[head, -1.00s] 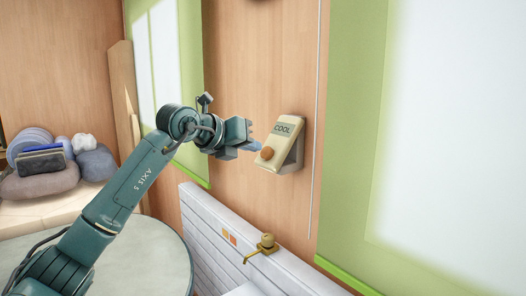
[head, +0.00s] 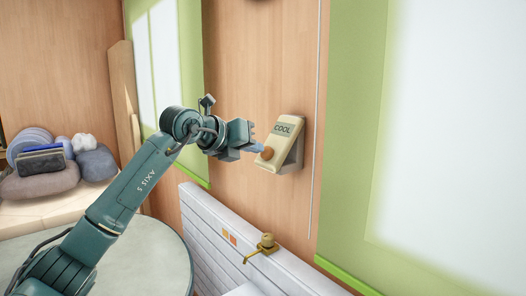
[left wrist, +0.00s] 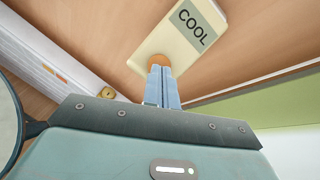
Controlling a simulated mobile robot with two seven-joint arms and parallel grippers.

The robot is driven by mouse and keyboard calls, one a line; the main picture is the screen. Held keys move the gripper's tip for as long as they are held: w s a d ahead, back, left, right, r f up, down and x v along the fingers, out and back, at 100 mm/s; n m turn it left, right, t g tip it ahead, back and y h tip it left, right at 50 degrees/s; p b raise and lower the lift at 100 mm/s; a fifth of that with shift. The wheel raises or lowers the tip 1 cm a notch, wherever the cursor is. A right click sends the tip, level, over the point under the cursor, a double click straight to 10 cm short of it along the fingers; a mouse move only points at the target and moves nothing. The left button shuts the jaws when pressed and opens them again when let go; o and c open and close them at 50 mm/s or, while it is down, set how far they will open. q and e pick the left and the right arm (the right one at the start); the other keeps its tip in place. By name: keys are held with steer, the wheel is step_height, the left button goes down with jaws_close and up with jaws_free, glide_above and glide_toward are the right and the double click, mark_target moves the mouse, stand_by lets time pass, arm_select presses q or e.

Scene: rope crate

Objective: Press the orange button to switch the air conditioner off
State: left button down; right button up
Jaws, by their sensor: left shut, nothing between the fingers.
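The cream control box (head: 284,137) with a "COOL" label is fixed on the wooden wall, and it also shows in the left wrist view (left wrist: 177,38). Its round orange button (head: 267,153) is on the lower part of the face. My left gripper (head: 260,147) is shut and empty, and its blue fingertips are at the button, seemingly touching it. In the left wrist view the shut fingers (left wrist: 162,72) overlap the orange button (left wrist: 158,60) and hide its lower part. Whether the button is pressed in, I cannot tell. My right gripper is not in view.
A brass tap (head: 266,245) stands by the white brick ledge (head: 215,222) below the box. A thin pale cable (head: 316,120) runs down the wall right of the box. Green-framed windows flank the wall. Cushions (head: 40,183) lie at the far left.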

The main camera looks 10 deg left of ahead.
arm_select(q)
steer(key=shift+w+d+f, duration=0.4)
steer(key=shift+w+f, duration=0.05)
steer(key=shift+f, duration=0.05)
stand_by(0.4)
steer(key=shift+s+a+r, duration=0.7)
steer(key=shift+s+r, duration=0.2)
steer(key=shift+s+a+r, duration=0.7)
steer(key=shift+s+r, duration=0.2)
